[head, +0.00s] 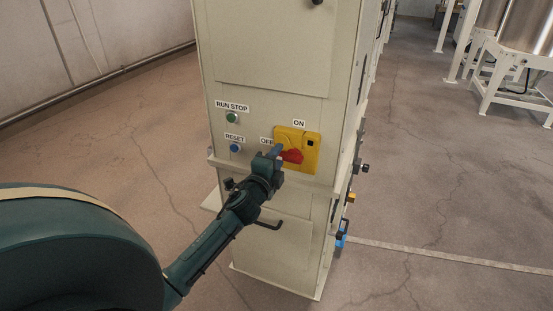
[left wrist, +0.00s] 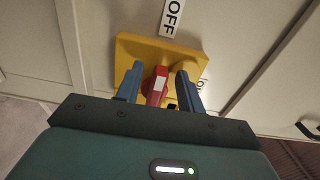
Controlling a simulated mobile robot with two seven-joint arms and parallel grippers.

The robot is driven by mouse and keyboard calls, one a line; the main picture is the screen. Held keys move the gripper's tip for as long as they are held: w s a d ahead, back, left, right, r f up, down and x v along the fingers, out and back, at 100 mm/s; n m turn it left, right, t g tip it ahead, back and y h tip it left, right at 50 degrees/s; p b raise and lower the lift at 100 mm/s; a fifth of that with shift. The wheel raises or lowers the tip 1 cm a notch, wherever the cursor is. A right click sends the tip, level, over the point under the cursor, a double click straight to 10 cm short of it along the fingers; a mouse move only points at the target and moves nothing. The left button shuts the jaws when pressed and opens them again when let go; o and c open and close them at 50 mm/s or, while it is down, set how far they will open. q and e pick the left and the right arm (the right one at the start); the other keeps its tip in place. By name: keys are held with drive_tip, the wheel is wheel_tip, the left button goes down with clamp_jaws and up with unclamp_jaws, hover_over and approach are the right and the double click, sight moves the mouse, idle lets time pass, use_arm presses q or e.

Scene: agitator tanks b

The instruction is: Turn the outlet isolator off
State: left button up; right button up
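The outlet isolator is a yellow plate (head: 311,150) with a red handle (head: 292,156) on the front of a cream cabinet. An ON label (head: 299,123) sits above the plate and an OFF label (head: 266,141) to its left. My left gripper (head: 276,152) is at the plate and hides part of the handle. In the left wrist view, its two blue fingers (left wrist: 160,84) stand open on either side of the red handle (left wrist: 156,86), with narrow gaps showing. The OFF label (left wrist: 172,17) shows beyond the yellow plate (left wrist: 150,46). My right gripper is out of view.
A green RUN STOP button (head: 232,118) and a blue RESET button (head: 235,148) are left of the isolator. A dark pull handle (head: 268,226) is below. More fittings (head: 350,197) stick out on the cabinet's right side. Open floor lies either side.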

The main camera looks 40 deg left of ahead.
use_arm(q)
drive_tip(key=v, duration=1.3)
drive_tip(key=shift+p, duration=0.3)
drive_tip(key=shift+s+f, duration=0.1)
drive_tip(key=shift+s, duration=0.05)
